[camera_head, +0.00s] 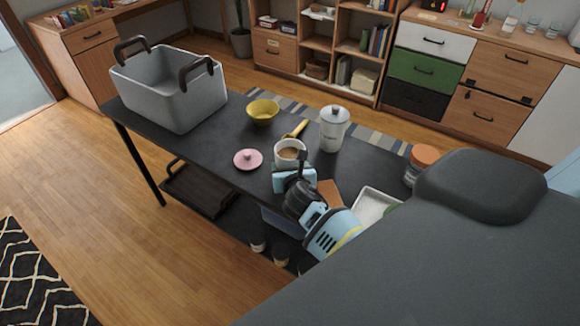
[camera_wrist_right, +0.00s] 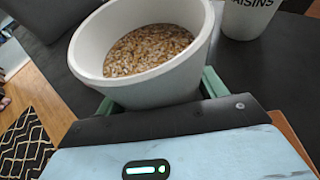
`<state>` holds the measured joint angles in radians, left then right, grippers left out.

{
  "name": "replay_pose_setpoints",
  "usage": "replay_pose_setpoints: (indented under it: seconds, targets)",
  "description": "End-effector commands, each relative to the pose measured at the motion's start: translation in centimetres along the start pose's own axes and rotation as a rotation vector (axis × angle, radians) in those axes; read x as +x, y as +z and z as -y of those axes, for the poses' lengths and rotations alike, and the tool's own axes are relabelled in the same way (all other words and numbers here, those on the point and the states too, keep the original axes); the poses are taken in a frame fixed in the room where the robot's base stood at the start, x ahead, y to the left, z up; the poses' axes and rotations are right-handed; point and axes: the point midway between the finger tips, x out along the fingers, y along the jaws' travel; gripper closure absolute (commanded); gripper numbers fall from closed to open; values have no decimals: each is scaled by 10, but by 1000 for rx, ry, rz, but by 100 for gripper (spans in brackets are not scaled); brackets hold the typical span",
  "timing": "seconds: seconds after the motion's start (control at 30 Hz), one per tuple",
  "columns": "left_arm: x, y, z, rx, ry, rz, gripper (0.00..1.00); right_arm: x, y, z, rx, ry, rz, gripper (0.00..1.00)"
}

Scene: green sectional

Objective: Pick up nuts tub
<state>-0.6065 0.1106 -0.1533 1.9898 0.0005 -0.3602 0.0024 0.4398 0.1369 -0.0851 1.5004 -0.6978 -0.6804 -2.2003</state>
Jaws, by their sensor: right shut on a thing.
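The nuts tub (camera_head: 290,147) is a white, open round tub full of brown nuts, over the dark table in the head view. In the right wrist view the tub (camera_wrist_right: 150,75) fills the top middle, its open mouth facing the camera. My right gripper (camera_wrist_right: 158,94) is shut on the tub, with a green finger on each side of its lower wall. In the head view my light-blue right arm reaches the tub from the front. I cannot tell whether the tub's base touches the table. My left gripper is not in view.
A lidded white canister (camera_head: 333,130) stands just right of the tub. A pink lid (camera_head: 248,159) lies left of it, and a yellow bowl (camera_head: 262,112) stands behind. A grey bin (camera_head: 165,95) occupies the table's far left end. A white tray (camera_head: 372,206) and an orange-lidded jar (camera_head: 424,158) are at right.

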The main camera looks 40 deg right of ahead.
Motion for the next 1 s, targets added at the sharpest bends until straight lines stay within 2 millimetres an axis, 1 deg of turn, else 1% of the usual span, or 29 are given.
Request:
replay_pose_setpoints:
  seconds: [0.17,0.27,0.47,0.5,0.57,0.8,1.0]
  targets:
    - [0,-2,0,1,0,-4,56,-1,4,0,0,0,3,62]
    - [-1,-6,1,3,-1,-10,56,-3,11,0,0,-1,5,62]
    - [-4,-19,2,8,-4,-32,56,-13,38,1,0,0,10,62]
    - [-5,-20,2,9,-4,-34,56,-18,39,-2,0,2,8,62]
    - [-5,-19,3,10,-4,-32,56,-28,30,-8,1,3,2,62]
    - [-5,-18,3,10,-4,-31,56,-81,13,-37,1,4,0,62]
    - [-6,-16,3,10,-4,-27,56,-119,1,-58,2,2,0,62]
